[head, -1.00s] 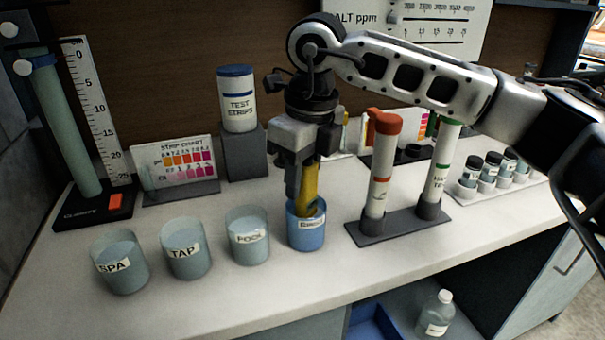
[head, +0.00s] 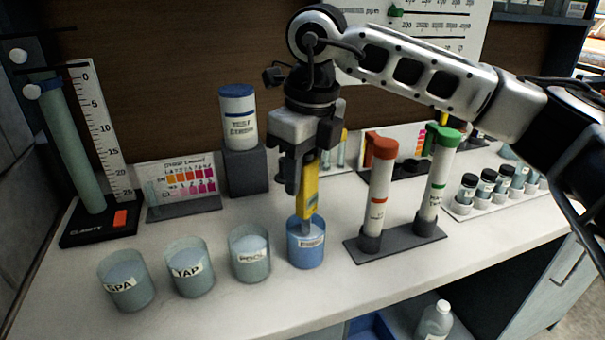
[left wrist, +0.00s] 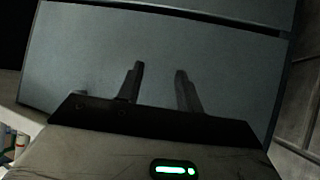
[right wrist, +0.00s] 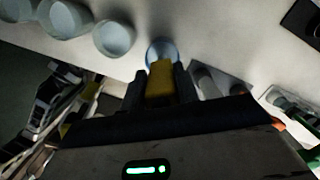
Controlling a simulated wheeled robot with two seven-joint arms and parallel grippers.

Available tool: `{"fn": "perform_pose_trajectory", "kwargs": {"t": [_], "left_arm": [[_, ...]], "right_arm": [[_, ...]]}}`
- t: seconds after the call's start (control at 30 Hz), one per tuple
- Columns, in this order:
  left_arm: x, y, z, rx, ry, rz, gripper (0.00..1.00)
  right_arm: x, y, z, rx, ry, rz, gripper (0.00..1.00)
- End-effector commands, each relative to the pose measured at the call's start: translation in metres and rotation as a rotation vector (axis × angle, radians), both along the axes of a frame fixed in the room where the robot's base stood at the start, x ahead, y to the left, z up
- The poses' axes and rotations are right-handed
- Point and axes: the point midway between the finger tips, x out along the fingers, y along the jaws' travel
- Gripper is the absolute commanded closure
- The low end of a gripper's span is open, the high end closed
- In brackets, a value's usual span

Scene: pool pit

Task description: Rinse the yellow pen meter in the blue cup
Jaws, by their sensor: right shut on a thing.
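The yellow pen meter (head: 309,192) is upright in my right gripper (head: 304,172), which is shut on its upper part. The meter's grey lower tip reaches into the mouth of the blue cup (head: 306,252); how deep it goes is hard to see. In the right wrist view the yellow meter (right wrist: 160,84) sits between the fingers of my right gripper (right wrist: 160,76), with the blue cup (right wrist: 160,46) just beyond it. My left gripper (left wrist: 160,85) shows only in the left wrist view, its two fingers apart with nothing between them, before a grey panel.
Cups labelled SPA (head: 126,284), TAP (head: 190,268) and a third cup (head: 250,254) stand left of the blue cup. A rack with two capped tubes (head: 378,190) stands close on the right. A test strips bottle (head: 238,118) stands behind on a block (head: 246,168). The front counter is clear.

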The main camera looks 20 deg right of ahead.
Motion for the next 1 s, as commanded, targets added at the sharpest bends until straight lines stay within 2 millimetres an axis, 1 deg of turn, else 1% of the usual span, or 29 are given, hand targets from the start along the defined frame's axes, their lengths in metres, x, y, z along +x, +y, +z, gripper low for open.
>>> {"fn": "perform_pose_trajectory", "kwargs": {"t": [0.03, 0.5, 0.7, 0.8, 1.0], "left_arm": [[0.000, 0.001, 0.003, 0.005, 0.003, -0.002, 0.64], [0.000, 0.004, 0.012, 0.031, 0.011, -0.009, 0.64], [0.001, 0.006, 0.019, 0.034, 0.003, -0.006, 0.64], [0.001, 0.007, 0.018, 0.038, 0.008, -0.004, 0.64], [0.001, 0.007, 0.015, 0.037, 0.011, 0.000, 0.64]], "right_arm": [[0.000, 0.000, 0.007, 0.001, -0.001, 0.000, 0.93], [0.000, 0.000, 0.039, 0.000, 0.000, 0.000, 0.93], [0.000, 0.001, 0.053, 0.001, 0.000, 0.001, 0.93], [0.000, 0.001, 0.058, 0.001, 0.000, 0.001, 0.93], [0.000, 0.000, 0.057, 0.001, 0.001, 0.001, 0.93]]}}
